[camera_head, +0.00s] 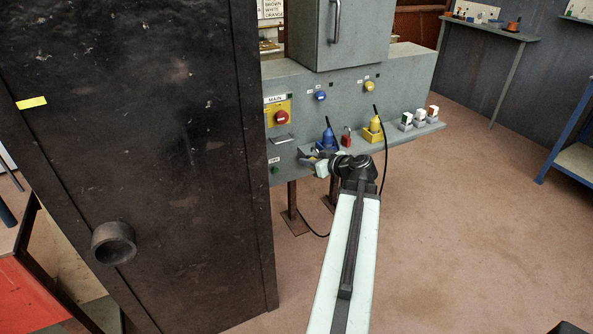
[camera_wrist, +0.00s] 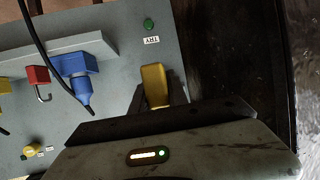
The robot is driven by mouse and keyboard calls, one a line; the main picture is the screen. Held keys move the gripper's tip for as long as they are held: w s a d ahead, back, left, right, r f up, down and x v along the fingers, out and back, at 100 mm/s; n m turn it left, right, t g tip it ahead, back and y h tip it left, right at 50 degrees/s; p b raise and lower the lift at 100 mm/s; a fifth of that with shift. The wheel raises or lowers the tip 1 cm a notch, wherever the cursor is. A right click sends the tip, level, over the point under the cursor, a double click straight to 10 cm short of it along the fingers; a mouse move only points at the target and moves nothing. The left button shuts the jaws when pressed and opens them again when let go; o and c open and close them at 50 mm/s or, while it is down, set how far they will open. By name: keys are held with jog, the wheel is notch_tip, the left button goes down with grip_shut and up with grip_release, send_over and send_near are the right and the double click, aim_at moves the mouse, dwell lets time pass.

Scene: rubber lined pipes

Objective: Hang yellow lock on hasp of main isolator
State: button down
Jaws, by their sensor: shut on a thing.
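The main isolator (camera_head: 281,117) is a red knob on a yellow plate under a "MAIN" label, at the left end of the grey panel. A small pale metal piece (camera_head: 283,138), perhaps its hasp, sticks out just below the plate. My gripper (camera_head: 314,159) is in front of the panel's lower part, right of and below the isolator. In the wrist view my gripper (camera_wrist: 157,92) is shut on the yellow lock (camera_wrist: 154,84), whose body shows between the fingers. The lock's shackle is hidden. The isolator does not show clearly in the wrist view.
A shelf holds a blue plug (camera_head: 328,139), a red padlock (camera_head: 347,137), a yellow plug (camera_head: 374,130) and small boxes, right of my gripper. A green button (camera_wrist: 149,24) is near the held lock. A tall dark cabinet (camera_head: 150,150) stands close on the left. Floor at right is open.

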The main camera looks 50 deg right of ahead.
jog(key=w+r+b+x, duration=0.1)
jog(key=r+b+x, duration=0.1)
jog(key=x, duration=1.3)
jog(key=shift+w+r, duration=0.4)
jog(key=shift+r, duration=0.1)
dwell(0.3)
jog(key=shift+a, duration=0.15)
jog(key=c, duration=1.2)
grip_release()
jog(key=shift+s, duration=0.15)
